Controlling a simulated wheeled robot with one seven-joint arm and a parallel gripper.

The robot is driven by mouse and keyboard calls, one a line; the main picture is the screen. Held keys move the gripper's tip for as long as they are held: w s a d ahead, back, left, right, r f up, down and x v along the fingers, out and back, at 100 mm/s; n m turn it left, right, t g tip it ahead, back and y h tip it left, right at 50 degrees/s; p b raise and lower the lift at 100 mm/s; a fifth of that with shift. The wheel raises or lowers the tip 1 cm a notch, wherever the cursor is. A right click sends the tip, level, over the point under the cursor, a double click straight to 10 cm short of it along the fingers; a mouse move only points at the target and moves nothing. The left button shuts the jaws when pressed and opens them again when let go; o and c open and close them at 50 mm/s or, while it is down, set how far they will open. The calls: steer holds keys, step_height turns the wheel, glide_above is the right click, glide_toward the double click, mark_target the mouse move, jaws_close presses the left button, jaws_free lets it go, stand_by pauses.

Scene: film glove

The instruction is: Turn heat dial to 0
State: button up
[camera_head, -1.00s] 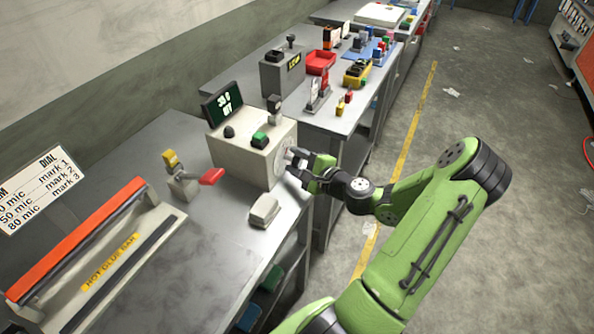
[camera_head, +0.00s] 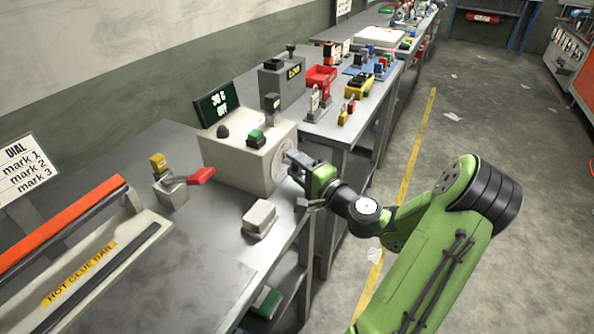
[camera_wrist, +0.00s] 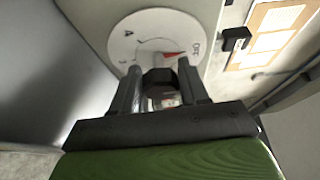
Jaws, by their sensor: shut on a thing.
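The heat dial is a round white disc on the side of the beige control box (camera_head: 235,160). In the wrist view the dial face (camera_wrist: 128,42) shows dark markings and a red pointer mark near its right side. My gripper (camera_wrist: 160,78) is shut on the dial's dark knob (camera_wrist: 158,88), with one finger on each side of it. In the head view my gripper (camera_head: 292,168) reaches the box's right side and hides part of the dial. The display (camera_head: 217,104) on top of the box appears to read 30 C and OFF.
A green button (camera_head: 256,138) and a black knob (camera_head: 223,131) are on the box top. Open floor lies right of the bench.

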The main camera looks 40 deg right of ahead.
steer(key=shift+f, duration=0.1)
steer(key=o, duration=1)
steer(key=shift+c, duration=0.2)
steer(key=s+b, duration=0.4)
steer(key=s, duration=1.1)
steer(key=shift+s+a, duration=0.4)
